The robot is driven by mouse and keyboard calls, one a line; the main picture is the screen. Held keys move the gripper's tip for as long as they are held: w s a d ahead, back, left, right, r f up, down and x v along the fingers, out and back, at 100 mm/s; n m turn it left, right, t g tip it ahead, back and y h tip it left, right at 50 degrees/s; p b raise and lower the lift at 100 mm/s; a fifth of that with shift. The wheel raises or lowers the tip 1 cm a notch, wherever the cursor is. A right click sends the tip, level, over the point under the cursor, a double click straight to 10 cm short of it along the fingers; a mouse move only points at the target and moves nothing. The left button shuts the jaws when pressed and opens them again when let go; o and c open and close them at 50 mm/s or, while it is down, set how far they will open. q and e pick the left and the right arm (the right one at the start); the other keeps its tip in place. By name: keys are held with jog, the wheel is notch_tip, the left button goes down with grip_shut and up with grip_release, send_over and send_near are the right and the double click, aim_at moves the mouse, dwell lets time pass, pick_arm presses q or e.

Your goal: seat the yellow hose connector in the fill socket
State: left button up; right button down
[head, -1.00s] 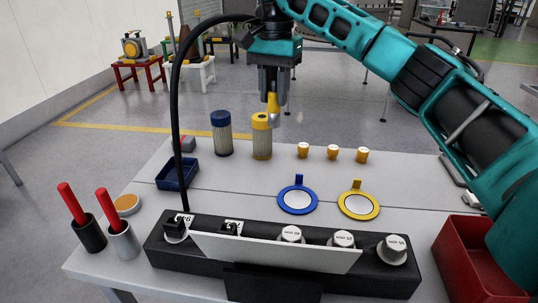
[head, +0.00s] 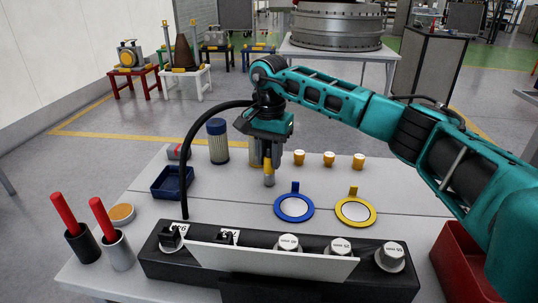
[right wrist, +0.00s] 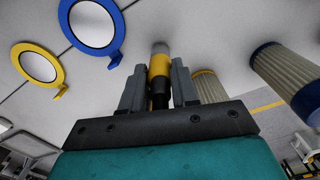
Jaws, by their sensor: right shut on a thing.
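My right gripper (head: 268,163) is shut on the yellow hose connector (head: 268,170) and holds it upright above the table, grey tip down. In the right wrist view the connector (right wrist: 159,66) sits between the two fingers (right wrist: 156,87). A black hose (head: 190,140) arcs from behind the gripper down to the left end of a black console (head: 160,262). The console carries black fittings at its left and several white labelled caps (head: 392,256). I cannot tell which part is the fill socket. The left gripper is not in view.
A blue-topped filter (head: 217,142) and a partly hidden yellow-topped filter (head: 254,148) stand behind. Blue (head: 294,209) and yellow (head: 356,212) ringed discs lie in front. A blue tray (head: 173,184), red-handled tools in cups (head: 117,250) and a red bin (head: 455,255) flank the table.

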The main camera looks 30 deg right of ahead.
jog(key=c, duration=1.3)
grip_release()
jog(key=shift+f, duration=0.1)
jog(key=o, duration=0.4)
jog(key=shift+o, duration=0.2)
